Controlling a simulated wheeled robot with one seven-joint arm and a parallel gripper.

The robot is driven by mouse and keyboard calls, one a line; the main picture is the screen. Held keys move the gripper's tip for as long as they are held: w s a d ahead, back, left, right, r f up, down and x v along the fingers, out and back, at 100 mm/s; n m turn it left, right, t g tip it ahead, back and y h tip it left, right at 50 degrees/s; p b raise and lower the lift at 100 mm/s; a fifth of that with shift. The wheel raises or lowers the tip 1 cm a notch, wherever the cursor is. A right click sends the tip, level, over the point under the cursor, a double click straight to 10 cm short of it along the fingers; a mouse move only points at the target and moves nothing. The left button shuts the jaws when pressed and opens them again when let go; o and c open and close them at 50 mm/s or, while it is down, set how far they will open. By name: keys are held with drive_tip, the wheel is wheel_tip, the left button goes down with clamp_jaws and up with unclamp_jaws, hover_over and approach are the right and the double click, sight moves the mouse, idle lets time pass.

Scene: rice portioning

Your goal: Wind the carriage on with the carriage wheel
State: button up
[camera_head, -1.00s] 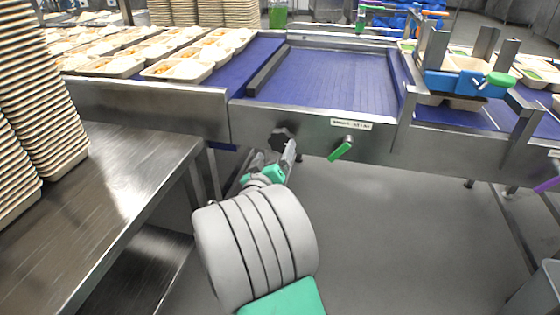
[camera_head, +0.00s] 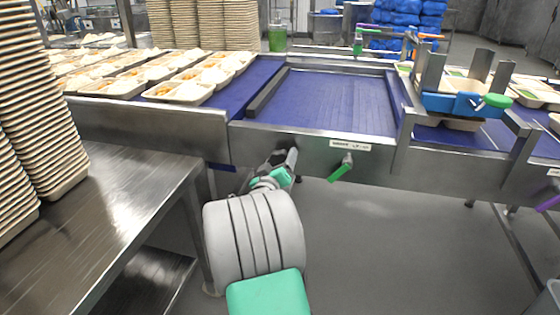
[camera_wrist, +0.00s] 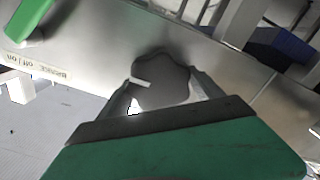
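The carriage wheel is a dark, lobed hand wheel (camera_head: 279,157) on the steel front of the conveyor, also seen large in the wrist view (camera_wrist: 162,82), with a pale mark on its left side. My gripper (camera_head: 283,163) is at the wheel. In the wrist view its two fingers (camera_wrist: 162,84) stand one on each side of the wheel, their tips close to its edge. I cannot tell whether they press on it. I cannot make out for certain which part is the carriage; a blue fixture with a green knob (camera_head: 465,104) straddles the belt at right.
A green lever (camera_head: 341,170) hangs beside a label right of the wheel and also shows in the wrist view (camera_wrist: 28,18). A steel table (camera_head: 120,180) with tray stacks (camera_head: 35,120) stands at left. Filled trays (camera_head: 185,90) lie on the belt behind.

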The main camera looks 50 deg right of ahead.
drive_tip(key=c, duration=0.9)
